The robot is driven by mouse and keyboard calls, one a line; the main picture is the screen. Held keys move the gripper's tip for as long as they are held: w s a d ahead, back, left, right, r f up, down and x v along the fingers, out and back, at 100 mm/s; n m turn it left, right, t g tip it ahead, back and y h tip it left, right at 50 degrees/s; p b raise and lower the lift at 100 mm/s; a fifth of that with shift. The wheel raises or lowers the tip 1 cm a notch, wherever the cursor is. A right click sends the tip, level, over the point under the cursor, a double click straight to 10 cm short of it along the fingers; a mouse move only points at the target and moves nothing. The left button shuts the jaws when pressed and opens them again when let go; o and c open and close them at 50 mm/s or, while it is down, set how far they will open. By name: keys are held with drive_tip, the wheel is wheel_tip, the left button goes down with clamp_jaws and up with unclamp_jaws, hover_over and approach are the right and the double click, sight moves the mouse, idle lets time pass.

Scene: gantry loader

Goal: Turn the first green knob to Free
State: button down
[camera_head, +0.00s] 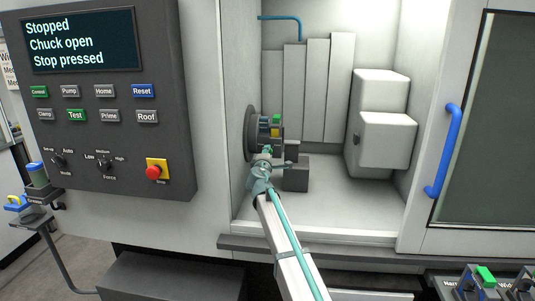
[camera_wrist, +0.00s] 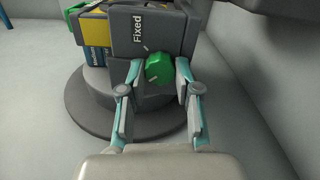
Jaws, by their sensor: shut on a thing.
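A green knob (camera_wrist: 159,68) sits on a grey block (camera_wrist: 150,32) in the wrist view. The word "Fixed" shows on the block above the knob, and a short pale mark lies at the knob's upper left. My gripper (camera_wrist: 159,72) is shut on the knob, with one teal-edged finger on each side. In the head view my gripper (camera_head: 264,165) reaches in front of the chuck (camera_head: 251,135) inside the machine. The gripper and arm partly hide the block there. No "Free" label can be read in these frames.
A second green part (camera_wrist: 75,8) shows at the wrist view's top edge. White housings (camera_head: 388,140) stand right of the chuck. The blue-handled door (camera_head: 443,150) is at the right. The control panel (camera_head: 100,95) reads "Stopped, Chuck open, Stop pressed". The chamber floor (camera_head: 340,207) is clear.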

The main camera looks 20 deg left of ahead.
drive_tip(key=shift+n, duration=0.5)
drive_tip(key=c, duration=0.8)
unclamp_jaws()
drive_tip(key=v, duration=1.2)
